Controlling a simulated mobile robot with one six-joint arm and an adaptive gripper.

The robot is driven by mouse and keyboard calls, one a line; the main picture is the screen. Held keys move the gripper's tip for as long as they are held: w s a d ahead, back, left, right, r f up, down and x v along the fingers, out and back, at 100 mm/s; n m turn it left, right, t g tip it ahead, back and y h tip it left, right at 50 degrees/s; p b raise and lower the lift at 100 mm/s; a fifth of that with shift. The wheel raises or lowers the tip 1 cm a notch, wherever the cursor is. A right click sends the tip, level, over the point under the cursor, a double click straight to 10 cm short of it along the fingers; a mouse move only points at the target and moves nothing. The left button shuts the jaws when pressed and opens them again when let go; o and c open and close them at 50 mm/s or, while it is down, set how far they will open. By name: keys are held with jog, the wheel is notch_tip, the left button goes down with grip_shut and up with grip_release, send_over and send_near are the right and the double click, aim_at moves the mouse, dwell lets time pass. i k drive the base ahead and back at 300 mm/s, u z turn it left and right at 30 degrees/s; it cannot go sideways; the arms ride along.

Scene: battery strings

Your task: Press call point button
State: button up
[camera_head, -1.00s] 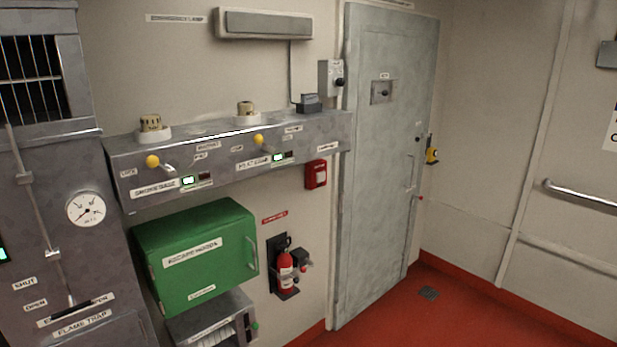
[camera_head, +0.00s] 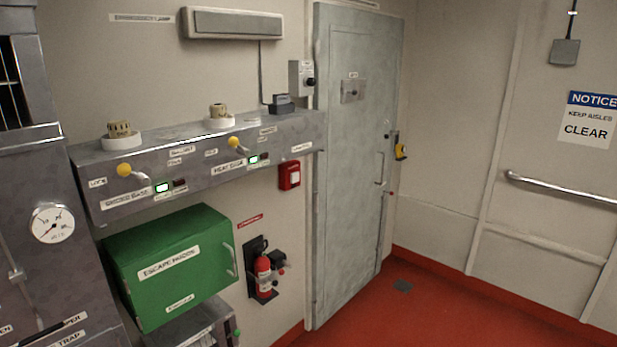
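A small red call point box (camera_head: 289,175) with a pale centre is fixed to the wall, just below the right end of the grey metal shelf and left of the grey door. Its pale centre is too small to make out in detail. Nothing touches it or covers it. My gripper is not in view.
The grey shelf unit (camera_head: 200,158) with yellow-knobbed levers juts out above the call point. A green escape hoods box (camera_head: 165,268) and a red fire extinguisher (camera_head: 263,272) are below. The grey door (camera_head: 350,200) is shut.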

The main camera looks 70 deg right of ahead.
aim_at(295, 176)
jog(key=u, duration=0.55)
jog(key=k, duration=0.1)
jog(key=z, duration=2.7)
jog(key=k, duration=0.95)
jog(key=u, duration=0.15)
jog(key=i, duration=0.65)
